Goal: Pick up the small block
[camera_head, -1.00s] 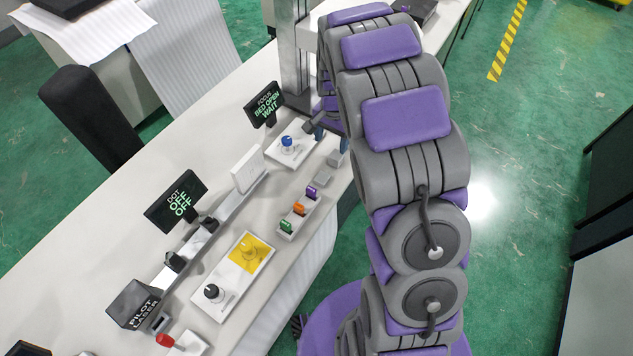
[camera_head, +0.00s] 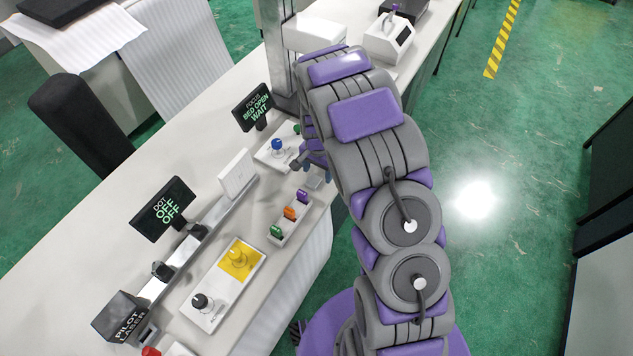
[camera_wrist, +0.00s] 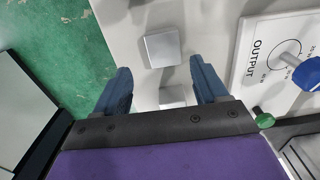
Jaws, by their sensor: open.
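A small light-grey block (camera_wrist: 162,47) lies on the white bench in the wrist view, just beyond the fingertips and roughly centred between them. A second light-grey block (camera_wrist: 172,95) shows between the fingers, its near side hidden by my gripper's palm. I cannot tell which one the task means. My gripper (camera_wrist: 160,68) is open and empty, its two blue fingers spread and pointing at the bench. In the head view, a grey block (camera_head: 314,182) lies on the bench close beside my gripper, which is partly hidden by my arm.
The OUTPUT panel (camera_wrist: 258,68) with a blue knob (camera_wrist: 306,73) stands close to the right finger. A green knob (camera_wrist: 264,121) is below it. A holder with green, orange (camera_head: 290,213) and purple tabs lies near the block. Green floor lies past the bench edge.

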